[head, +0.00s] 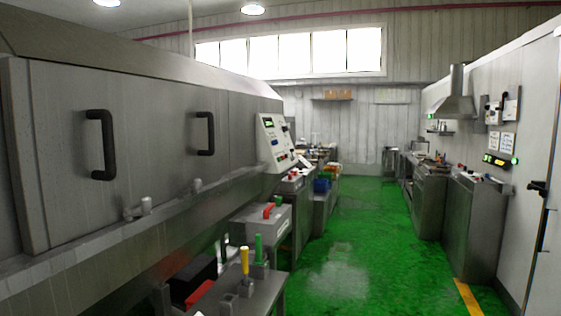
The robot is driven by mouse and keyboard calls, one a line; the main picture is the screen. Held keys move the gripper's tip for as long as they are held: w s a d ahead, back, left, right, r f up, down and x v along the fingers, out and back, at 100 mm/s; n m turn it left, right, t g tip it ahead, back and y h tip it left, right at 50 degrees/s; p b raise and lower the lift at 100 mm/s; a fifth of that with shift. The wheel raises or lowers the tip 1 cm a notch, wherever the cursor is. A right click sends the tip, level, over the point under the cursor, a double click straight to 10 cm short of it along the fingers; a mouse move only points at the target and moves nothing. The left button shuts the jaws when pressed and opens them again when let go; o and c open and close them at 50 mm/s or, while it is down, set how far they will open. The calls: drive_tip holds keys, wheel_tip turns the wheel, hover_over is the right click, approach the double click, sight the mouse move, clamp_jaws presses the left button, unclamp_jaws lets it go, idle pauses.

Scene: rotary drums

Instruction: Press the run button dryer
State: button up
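A large grey metal machine (150,130) fills the left side of the head view, with two black handles on its doors; I cannot tell whether it is the dryer. A slanted light-grey control panel (275,143) stands at its far end. The panel bears small dark displays and several coloured buttons, some of them green. They are too small to tell which one is the run button. My gripper and arm are not in view.
A bench (262,290) with yellow- and green-handled tools stands at the lower left. A grey box (265,222) with red and green parts is beyond it. A green floor aisle (355,250) runs clear to the back. Grey cabinets (472,230) and a door line the right.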

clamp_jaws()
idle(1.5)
